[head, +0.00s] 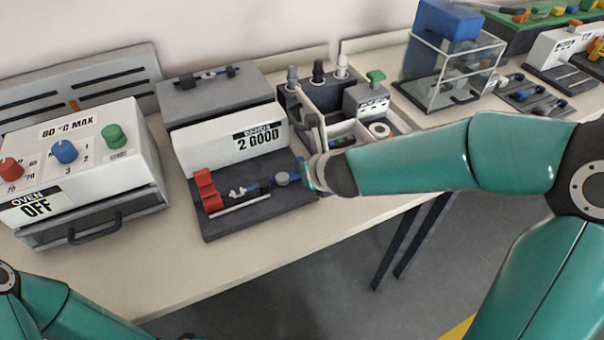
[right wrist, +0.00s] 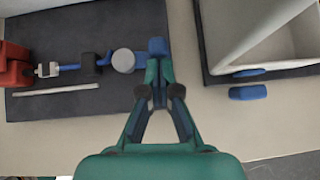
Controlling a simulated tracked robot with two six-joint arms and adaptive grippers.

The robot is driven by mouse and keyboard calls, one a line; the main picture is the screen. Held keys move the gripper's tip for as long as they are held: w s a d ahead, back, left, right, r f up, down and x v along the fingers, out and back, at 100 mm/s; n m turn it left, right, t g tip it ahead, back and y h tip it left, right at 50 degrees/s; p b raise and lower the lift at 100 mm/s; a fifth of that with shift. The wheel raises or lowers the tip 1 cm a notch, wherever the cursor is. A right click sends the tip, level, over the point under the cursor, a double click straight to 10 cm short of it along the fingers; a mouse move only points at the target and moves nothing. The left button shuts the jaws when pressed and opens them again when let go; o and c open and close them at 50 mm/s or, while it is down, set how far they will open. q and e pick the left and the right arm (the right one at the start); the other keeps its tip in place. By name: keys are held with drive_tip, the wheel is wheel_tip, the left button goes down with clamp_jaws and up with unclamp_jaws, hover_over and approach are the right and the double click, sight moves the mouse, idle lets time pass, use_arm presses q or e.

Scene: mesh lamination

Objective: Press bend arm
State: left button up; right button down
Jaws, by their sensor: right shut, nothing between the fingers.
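The bender (head: 215,219) is a dark base plate with a white housing labelled "2 GOOD" behind it. On the plate are a red block (head: 208,190), a thin silver and blue piece and a round grey disc (head: 282,178). In the right wrist view the disc (right wrist: 124,60) lies left of a blue tip (right wrist: 157,46), probably the bend arm's end. My right gripper (right wrist: 158,72) is shut and empty, its fingertips right at the blue tip; whether they touch I cannot tell. In the head view the right gripper (head: 308,174) is at the plate's right end. My left gripper is out of view.
A white oven (head: 90,160) with coloured knobs stands at left. Right of the bender is an organiser (head: 300,95) with bottles and compartments. Farther right is a clear box (head: 450,75) with a blue top. The table's front strip (head: 200,265) is clear.

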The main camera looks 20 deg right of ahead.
drive_tip(key=shift+w+d, duration=0.1)
drive_tip(key=shift+w, duration=0.05)
idle(0.4)
drive_tip(key=shift+s+f, duration=0.1)
drive_tip(key=shift+s, duration=0.5)
drive_tip(key=s, duration=0.3)
drive_tip(key=shift+r+b, duration=0.25)
drive_tip(key=shift+b, duration=0.1)
use_arm(q)
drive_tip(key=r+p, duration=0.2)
drive_tip(key=p, duration=0.1)
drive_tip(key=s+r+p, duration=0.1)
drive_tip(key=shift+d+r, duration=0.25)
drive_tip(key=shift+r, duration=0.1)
use_arm(e)
drive_tip(key=v, duration=0.9)
drive_tip(key=shift+s+d+r, duration=0.15)
drive_tip(key=shift+s+d, duration=0.1)
drive_tip(key=shift+d, duration=0.1)
